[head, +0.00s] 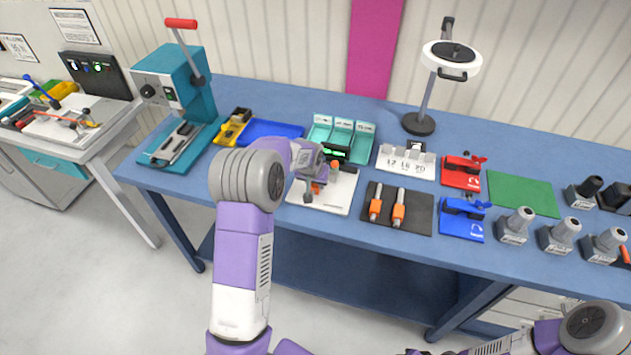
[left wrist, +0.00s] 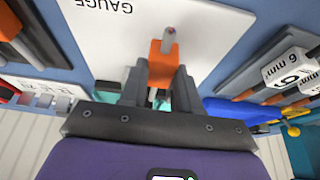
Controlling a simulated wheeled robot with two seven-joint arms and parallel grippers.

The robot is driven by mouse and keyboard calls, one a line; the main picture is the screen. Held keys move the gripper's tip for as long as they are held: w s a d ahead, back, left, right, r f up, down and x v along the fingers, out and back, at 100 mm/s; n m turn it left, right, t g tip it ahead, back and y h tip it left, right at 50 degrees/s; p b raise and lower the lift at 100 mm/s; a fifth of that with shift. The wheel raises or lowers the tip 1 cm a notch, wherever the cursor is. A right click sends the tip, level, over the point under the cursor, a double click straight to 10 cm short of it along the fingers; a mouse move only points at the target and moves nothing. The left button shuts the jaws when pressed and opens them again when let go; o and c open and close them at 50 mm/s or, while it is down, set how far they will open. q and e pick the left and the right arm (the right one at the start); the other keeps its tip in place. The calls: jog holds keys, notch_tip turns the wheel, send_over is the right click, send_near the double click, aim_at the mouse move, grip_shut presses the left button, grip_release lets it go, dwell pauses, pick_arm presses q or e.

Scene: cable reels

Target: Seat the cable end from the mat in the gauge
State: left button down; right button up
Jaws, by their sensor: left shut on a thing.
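My left gripper (head: 318,186) is over the white gauge plate (head: 338,200). In the left wrist view the left gripper (left wrist: 160,85) is shut on an orange-banded cable end (left wrist: 161,62), whose copper-coloured tip points away from the jaws. Behind it the white plate (left wrist: 205,30) carries the word GAUGE. Parts of the plate and the gauge are hidden by my gripper and arm; I cannot tell whether the cable end touches anything. The dark mat (head: 418,222) to the right holds two more orange-banded cable ends (head: 398,210). My right gripper is out of view.
A teal three-bay holder (head: 365,128) with a green display stands behind the plate. A white rack marked 12 16 20 (head: 405,163), red (head: 460,172) and blue (head: 461,222) tools, and a green mat (head: 522,193) lie right. A teal press (head: 175,90) and blue tray (head: 275,131) are left.

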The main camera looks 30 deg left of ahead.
pick_arm(q)
jog(key=shift+f+b, duration=0.5)
jog(key=shift+f, duration=0.25)
jog(key=c, duration=0.7)
grip_release()
jog(key=shift+c, duration=0.2)
jog(key=v, duration=0.7)
jog(key=shift+s+r+p, duration=0.1)
jog(key=shift+r+p, duration=0.2)
